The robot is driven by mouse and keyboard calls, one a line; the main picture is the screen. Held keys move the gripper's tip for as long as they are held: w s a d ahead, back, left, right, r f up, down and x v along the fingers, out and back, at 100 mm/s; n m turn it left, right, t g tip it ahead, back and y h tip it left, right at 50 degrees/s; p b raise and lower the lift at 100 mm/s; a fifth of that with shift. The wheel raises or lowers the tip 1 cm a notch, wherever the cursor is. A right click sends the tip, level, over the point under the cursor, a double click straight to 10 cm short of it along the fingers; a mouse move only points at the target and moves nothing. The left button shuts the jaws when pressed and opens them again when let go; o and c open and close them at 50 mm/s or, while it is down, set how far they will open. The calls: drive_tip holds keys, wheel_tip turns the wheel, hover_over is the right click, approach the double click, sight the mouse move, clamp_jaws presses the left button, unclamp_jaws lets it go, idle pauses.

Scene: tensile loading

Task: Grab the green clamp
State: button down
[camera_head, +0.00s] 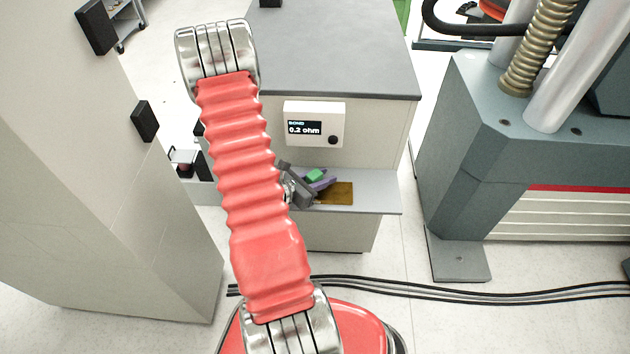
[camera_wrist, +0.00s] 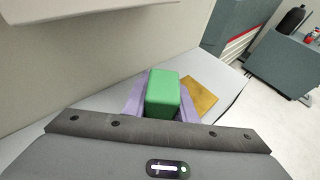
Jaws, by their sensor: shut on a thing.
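The green clamp (camera_wrist: 163,94) is a green block in the middle of the wrist view, between the purple fingers of my gripper (camera_wrist: 160,100). The fingers are shut on it, one on each side. In the head view the small green clamp (camera_head: 316,175) shows at the purple fingertips of my gripper (camera_head: 318,181), at the shelf (camera_head: 375,192) on the front of the cabinet. My red arm hides part of that area. I cannot tell whether the clamp touches the shelf.
A brown-yellow plate (camera_head: 337,193) lies on the shelf beside my gripper. A meter reading 0.2 ohm (camera_head: 314,124) is on the cabinet front above. A large grey machine (camera_head: 500,150) stands at right. Black cables (camera_head: 450,290) cross the floor.

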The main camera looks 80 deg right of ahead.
sight(315, 173)
drive_tip(key=shift+r, duration=0.15)
drive_tip(key=shift+r, duration=1.5)
drive_tip(key=shift+w+a+r, duration=0.15)
drive_tip(key=shift+w+a, duration=0.1)
drive_tip(key=w+a, duration=0.9)
drive_tip(key=a, duration=0.5)
drive_tip(key=shift+a, duration=0.4)
drive_tip(key=shift+w, duration=0.15)
